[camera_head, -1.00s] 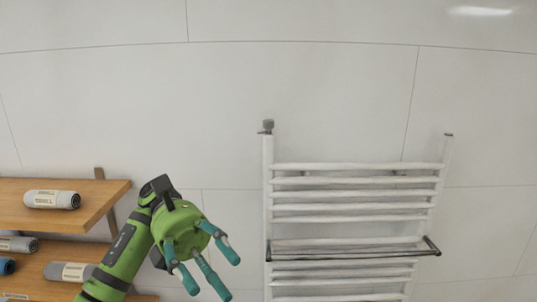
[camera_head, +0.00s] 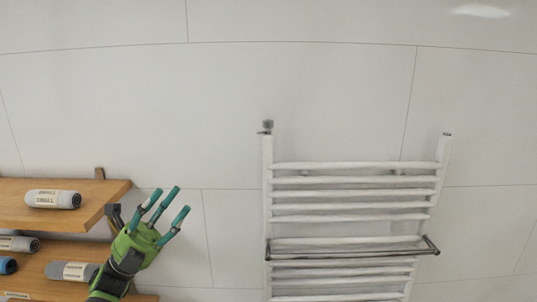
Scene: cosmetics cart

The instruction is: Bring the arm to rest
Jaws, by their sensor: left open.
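My left gripper (camera_head: 163,212) is green with several teal fingers. It is in the lower left of the head view, beside the right end of the wooden shelves (camera_head: 98,192). Its fingers are spread, point up and to the right, and hold nothing. My left arm comes in from the bottom edge below it. My right gripper is out of view.
Rolled grey towels with labels lie on the shelves; one (camera_head: 52,199) is on the top board. A white towel radiator (camera_head: 354,219) with a metal rail (camera_head: 352,252) is on the tiled wall to the right. Clear wall lies between gripper and radiator.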

